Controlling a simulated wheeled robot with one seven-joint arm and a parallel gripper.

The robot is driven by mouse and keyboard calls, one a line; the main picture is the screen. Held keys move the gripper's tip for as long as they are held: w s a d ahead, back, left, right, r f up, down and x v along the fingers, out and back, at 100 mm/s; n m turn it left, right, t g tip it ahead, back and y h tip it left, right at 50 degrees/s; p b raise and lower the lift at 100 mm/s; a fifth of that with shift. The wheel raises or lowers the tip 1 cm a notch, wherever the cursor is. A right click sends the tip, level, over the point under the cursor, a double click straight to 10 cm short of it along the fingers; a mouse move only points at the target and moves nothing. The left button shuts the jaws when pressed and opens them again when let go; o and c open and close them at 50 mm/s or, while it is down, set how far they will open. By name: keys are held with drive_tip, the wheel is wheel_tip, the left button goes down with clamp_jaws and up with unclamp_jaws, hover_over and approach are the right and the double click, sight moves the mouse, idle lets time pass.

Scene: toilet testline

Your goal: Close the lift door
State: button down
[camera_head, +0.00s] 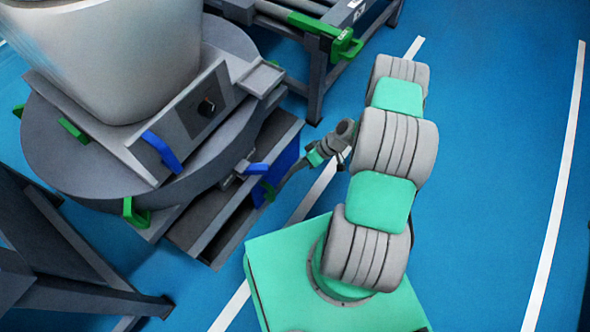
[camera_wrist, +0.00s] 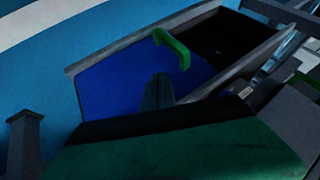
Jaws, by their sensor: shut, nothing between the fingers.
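The lift door appears to be the blue panel (camera_head: 286,160) at the right side of the grey lift base (camera_head: 200,232). In the wrist view the blue panel (camera_wrist: 125,82) carries a green hooked handle (camera_wrist: 178,46), and a dark opening shows behind it, so it looks open.
A large pale bowl (camera_head: 120,50) stands on the round grey platform (camera_head: 60,150) above the lift base. A grey roller frame (camera_head: 316,70) stands at the top. A dark frame (camera_head: 70,270) is at lower left. Blue floor (camera_head: 500,150) on the right is clear.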

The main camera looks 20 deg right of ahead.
drive_tip(key=a+f+b, duration=0.2)
drive_tip(key=a+f, duration=0.2)
drive_tip(key=a, duration=0.3)
drive_tip(key=shift+s+a+f, duration=0.2)
drive_tip(key=shift+s+a, duration=0.1)
drive_tip(key=shift+a, duration=0.05)
